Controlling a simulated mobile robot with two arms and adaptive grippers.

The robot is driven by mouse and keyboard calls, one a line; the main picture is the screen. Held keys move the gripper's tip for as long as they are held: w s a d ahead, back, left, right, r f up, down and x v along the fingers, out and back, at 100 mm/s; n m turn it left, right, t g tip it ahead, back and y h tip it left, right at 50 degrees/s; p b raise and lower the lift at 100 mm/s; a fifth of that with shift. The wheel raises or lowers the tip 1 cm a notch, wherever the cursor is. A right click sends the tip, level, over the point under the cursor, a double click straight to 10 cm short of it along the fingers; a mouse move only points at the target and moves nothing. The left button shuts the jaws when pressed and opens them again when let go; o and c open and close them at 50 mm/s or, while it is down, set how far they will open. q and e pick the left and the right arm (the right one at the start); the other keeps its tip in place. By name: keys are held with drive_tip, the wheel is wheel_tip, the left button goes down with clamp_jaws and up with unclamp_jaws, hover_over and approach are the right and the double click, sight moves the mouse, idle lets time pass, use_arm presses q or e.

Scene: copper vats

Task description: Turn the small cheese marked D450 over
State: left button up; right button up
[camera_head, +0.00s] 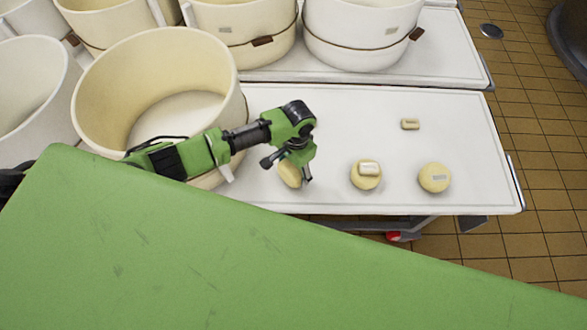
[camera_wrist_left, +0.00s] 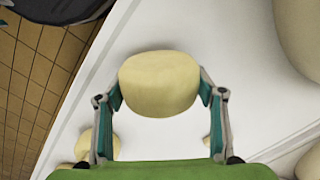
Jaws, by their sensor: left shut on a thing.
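My left gripper (camera_head: 288,169) is shut on a small pale yellow cheese (camera_head: 289,175) near the front edge of the white table (camera_head: 340,105). In the left wrist view the cheese (camera_wrist_left: 159,82) sits between the two fingers of the gripper (camera_wrist_left: 161,92), one on each side. In the head view it looks tilted up on its edge; whether it touches the table I cannot tell. No D450 mark is readable on it. My right gripper is in neither view.
To the right stand a round cheese (camera_head: 366,182) with a small pale block (camera_head: 369,168) on top and another round cheese (camera_head: 435,178) with a grey mark. A second small block (camera_head: 410,124) lies behind them. A large cream vat (camera_head: 100,110) stands at the left.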

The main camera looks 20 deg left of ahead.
use_arm(q)
drive_tip(key=shift+f, duration=0.35)
idle(0.3)
drive_tip(key=o, duration=1.5)
drive_tip(key=r, duration=1.2)
drive_tip(key=shift+w+d, duration=0.15)
drive_tip(key=shift+w, duration=0.1)
drive_tip(key=shift+s, duration=0.1)
